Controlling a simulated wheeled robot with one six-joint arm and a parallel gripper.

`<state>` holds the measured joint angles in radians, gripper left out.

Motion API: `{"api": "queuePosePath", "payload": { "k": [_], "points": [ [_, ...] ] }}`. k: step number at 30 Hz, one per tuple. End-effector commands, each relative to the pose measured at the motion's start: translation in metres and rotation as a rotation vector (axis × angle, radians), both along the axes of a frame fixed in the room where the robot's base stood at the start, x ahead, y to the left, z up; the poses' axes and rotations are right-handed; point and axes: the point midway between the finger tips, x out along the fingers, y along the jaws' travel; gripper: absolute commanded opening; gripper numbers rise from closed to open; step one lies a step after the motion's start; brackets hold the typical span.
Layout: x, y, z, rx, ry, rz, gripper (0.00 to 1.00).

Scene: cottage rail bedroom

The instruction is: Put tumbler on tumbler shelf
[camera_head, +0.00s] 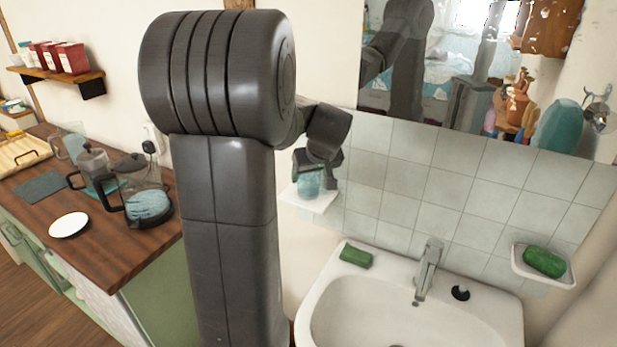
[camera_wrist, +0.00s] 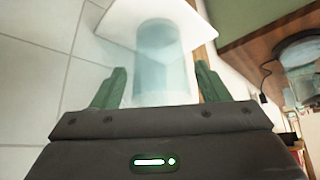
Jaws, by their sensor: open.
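The tumbler (camera_head: 308,184) is pale blue and see-through. It stands on a small white shelf (camera_head: 316,203) on the tiled wall, left of the sink. In the wrist view the tumbler (camera_wrist: 163,62) lies between the two green fingers, with the white shelf (camera_wrist: 120,22) at its base. My gripper (camera_head: 318,172) is at the tumbler in the head view; in the wrist view my gripper (camera_wrist: 158,88) is open, with a finger on each side of the glass. Part of the tumbler is hidden by my gripper in the head view.
The white sink (camera_head: 330,300) with a faucet (camera_head: 428,268) is below. A green soap bar (camera_head: 356,256) lies on its rim, and another (camera_head: 544,261) sits in a wall dish. A mirror (camera_head: 450,75) hangs above.

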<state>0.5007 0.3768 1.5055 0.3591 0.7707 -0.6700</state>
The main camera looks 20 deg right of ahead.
Motion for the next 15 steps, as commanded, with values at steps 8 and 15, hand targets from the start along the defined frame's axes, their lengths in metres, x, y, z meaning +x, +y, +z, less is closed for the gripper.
{"api": "queuePosePath", "payload": {
  "k": [8, 15],
  "points": [
    [-0.063, 0.001, -0.004, 0.0, -0.001, -0.006, 0.69],
    [-0.098, 0.002, -0.004, 0.001, 0.002, -0.004, 0.69]
  ]
}}
